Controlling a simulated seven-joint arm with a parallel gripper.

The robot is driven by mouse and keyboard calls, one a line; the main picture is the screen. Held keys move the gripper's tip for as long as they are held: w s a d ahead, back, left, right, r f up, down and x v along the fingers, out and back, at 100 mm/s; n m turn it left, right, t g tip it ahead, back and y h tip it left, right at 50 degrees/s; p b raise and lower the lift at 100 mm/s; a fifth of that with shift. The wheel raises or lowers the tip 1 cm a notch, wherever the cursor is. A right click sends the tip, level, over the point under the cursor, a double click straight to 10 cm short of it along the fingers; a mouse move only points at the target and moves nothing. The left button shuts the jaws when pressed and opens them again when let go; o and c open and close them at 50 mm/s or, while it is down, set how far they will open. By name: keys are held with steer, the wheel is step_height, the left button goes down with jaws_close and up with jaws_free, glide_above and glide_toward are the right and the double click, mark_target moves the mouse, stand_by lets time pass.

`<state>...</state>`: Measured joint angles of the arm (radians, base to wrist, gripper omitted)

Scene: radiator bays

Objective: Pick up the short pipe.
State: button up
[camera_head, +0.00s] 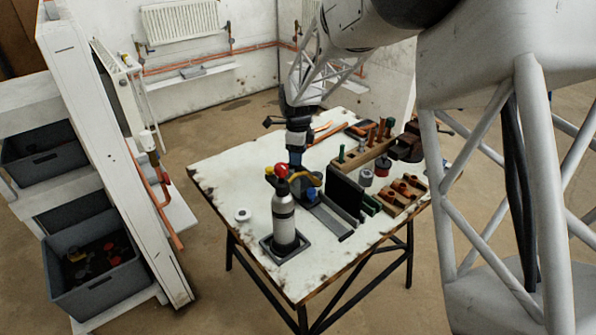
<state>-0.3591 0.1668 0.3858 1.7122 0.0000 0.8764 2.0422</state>
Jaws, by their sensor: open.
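I cannot pick out the short pipe with certainty. Short copper-coloured pieces (403,187) lie in a wooden block at the right of the white work table (230,185), and one of them may be it. My gripper (296,160) points down over the middle of the table, left of that block and behind the grey cylinder. It is open, and I see nothing held in it. Its fingertips are small and partly hidden by things in front of them.
A grey gas cylinder (284,218) with a red knob stands upright on the near table edge. A dark upright plate (344,193) stands right of it. A wooden rack (362,154) holds upright tools behind.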

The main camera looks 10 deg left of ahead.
mark_target(298, 171)
steer(key=shift+f, duration=1.7)
jaws_close()
